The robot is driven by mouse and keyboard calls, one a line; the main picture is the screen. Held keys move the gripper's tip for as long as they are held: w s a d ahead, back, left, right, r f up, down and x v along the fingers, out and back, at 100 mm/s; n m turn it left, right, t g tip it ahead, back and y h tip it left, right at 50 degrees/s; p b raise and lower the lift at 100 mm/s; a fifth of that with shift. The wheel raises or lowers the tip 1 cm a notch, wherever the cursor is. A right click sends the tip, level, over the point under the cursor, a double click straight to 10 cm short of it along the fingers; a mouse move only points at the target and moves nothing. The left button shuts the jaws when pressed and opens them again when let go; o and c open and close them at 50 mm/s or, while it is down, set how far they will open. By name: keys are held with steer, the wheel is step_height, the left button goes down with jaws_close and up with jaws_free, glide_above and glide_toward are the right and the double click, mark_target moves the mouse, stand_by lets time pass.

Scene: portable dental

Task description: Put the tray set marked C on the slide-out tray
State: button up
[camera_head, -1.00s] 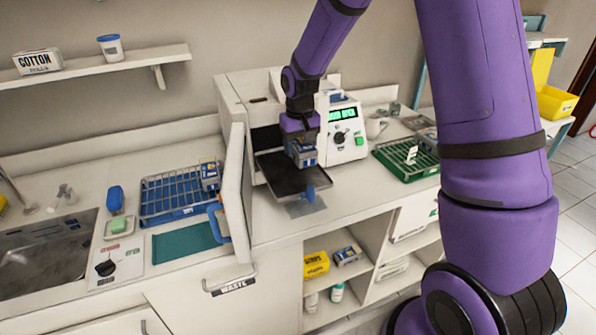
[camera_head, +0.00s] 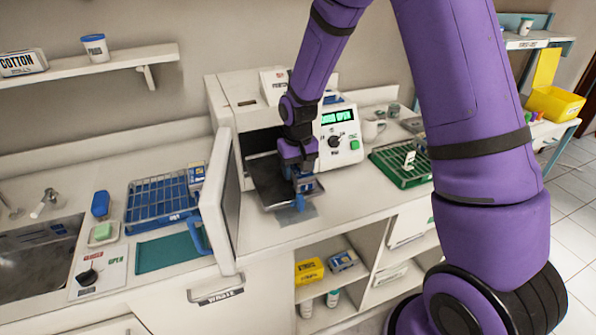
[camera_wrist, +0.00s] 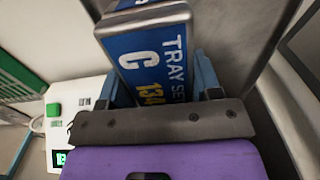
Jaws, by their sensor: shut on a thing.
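My gripper (camera_head: 303,178) is shut on the tray set marked C (camera_wrist: 150,58), a blue and white block whose label reads "TRAY SET C" in the wrist view. In the head view, the set sits between my fingers at the front right part of the slide-out tray (camera_head: 266,188). That tray is a dark shallow pan with a blue front handle, pulled out of the white sterilizer (camera_head: 258,118). My gripper hides part of the set, and I cannot tell whether its underside touches the tray.
The sterilizer's open door (camera_head: 222,200) stands left of the tray. A blue wire rack (camera_head: 158,205) holding another blue tray set (camera_head: 196,178) is further left. A green rack (camera_head: 400,168) stands to the right. The tray's left part looks bare.

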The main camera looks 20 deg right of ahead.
mark_target(299, 166)
steer(key=shift+f, duration=0.4)
steer(key=shift+f, duration=0.15)
steer(key=o, duration=1.1)
step_height(299, 166, up, 12)
steer(key=s+d+r+t, duration=0.3)
steer(key=s+r, duration=0.9)
steer(key=r, duration=0.3)
steer(key=s+r, duration=0.1)
steer(key=s, duration=0.4)
steer(key=s+d+r+t, duration=0.1)
steer(key=s+r, duration=0.1)
steer(key=s, duration=0.4)
steer(key=s+d+r+t, duration=0.1)
steer(key=s, duration=0.5)
steer(key=shift+s+d+r, duration=0.15)
steer(key=shift+s+r, duration=0.05)
steer(key=shift+r, duration=0.05)
